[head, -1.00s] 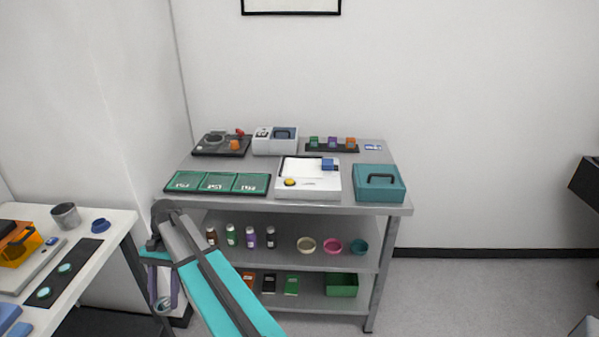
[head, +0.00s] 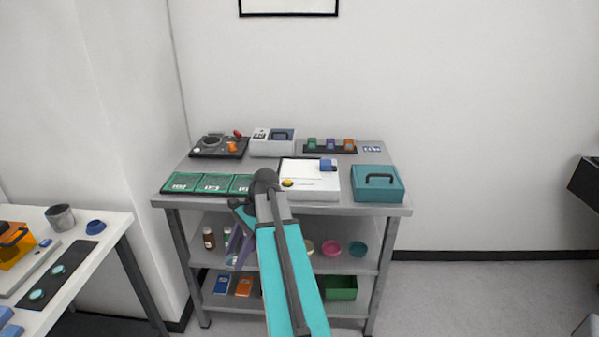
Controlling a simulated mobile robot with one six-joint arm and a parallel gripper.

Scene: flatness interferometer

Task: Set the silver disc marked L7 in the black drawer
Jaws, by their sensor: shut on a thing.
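My gripper (head: 235,256), with purple fingers, hangs in front of the grey shelf bench, at the height of its middle shelf. It is shut on a small pale round thing (head: 231,261), likely the silver disc; no L7 mark is legible on it. I cannot make out a black drawer for certain. A black box-like thing (head: 585,184) is cut off at the right edge, and I cannot tell what it is.
The grey bench (head: 330,209) carries green trays (head: 180,182), a white device (head: 310,188) and a teal case (head: 378,190). Bottles and bowls stand on its middle shelf. A white table (head: 105,222) with a black strip (head: 75,258) is at left. Floor at right is clear.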

